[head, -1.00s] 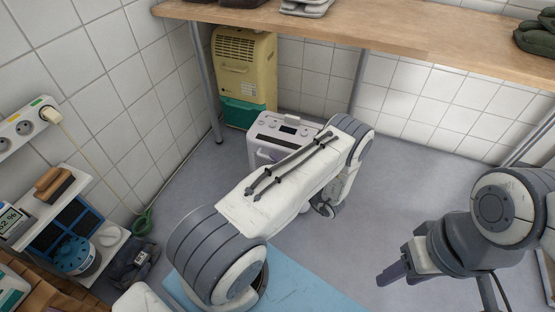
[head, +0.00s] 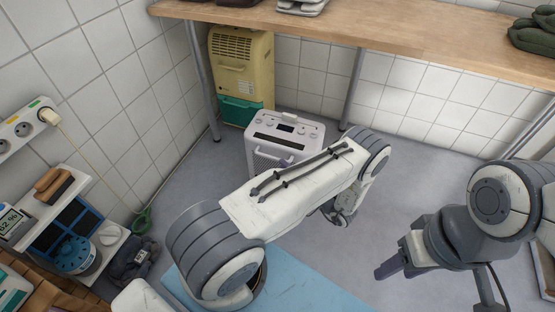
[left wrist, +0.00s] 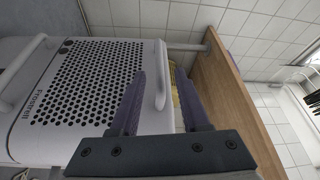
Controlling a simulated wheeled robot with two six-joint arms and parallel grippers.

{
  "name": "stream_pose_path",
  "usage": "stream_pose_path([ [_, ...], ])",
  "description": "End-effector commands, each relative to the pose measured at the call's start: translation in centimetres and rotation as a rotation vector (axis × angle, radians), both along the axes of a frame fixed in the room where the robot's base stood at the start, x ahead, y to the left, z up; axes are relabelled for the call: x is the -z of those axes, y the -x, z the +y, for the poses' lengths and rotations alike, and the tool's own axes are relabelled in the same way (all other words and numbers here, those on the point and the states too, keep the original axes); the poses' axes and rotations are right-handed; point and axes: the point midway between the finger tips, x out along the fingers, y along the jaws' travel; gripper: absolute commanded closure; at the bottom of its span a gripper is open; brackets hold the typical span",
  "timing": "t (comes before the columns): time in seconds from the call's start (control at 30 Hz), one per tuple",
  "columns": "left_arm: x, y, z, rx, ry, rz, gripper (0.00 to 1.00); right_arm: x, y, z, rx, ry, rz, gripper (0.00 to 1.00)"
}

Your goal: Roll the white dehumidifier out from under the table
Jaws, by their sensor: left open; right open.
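The white dehumidifier (head: 284,137) stands on the floor beside the table's front left leg, its controls facing up. In the left wrist view its perforated grille (left wrist: 95,85) fills the left side, and a white handle bar (left wrist: 160,75) shows between my finger outlines. I cannot tell whether the fingers reach around the bar. My right gripper (head: 384,272) is open and empty above the floor at the right. The wooden table (head: 400,42) is behind and above.
A yellow unit with a green base (head: 242,70) stands behind, at the left under the table. Metal table legs (head: 203,85) rise near it. A shelf (head: 65,205) and a grey object (head: 134,260) are at the left. Floor at centre right is clear.

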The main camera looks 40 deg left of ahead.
Motion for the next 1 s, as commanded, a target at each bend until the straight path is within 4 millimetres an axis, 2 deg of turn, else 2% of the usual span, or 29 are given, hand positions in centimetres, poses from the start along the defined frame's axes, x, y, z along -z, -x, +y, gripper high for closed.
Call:
stream_pose_path([
  [0.1,0.1,0.3,-2.4,0.004,-0.001,0.000,0.54,-0.5,0.0,0.0,0.000,0.000,0.000,0.50],
  [0.3,0.3,0.7,-4.6,0.000,0.000,0.000,0.54,-0.8,0.0,0.0,0.000,0.000,0.000,0.50],
  [0.87,0.4,0.8,-4.9,-0.001,-0.001,0.001,0.54,-0.7,0.0,0.0,0.000,0.000,0.000,0.50],
  [1.0,0.1,-0.2,-5.3,0.024,0.038,-0.022,0.54,-0.8,0.0,0.0,0.000,0.000,0.000,0.50],
])
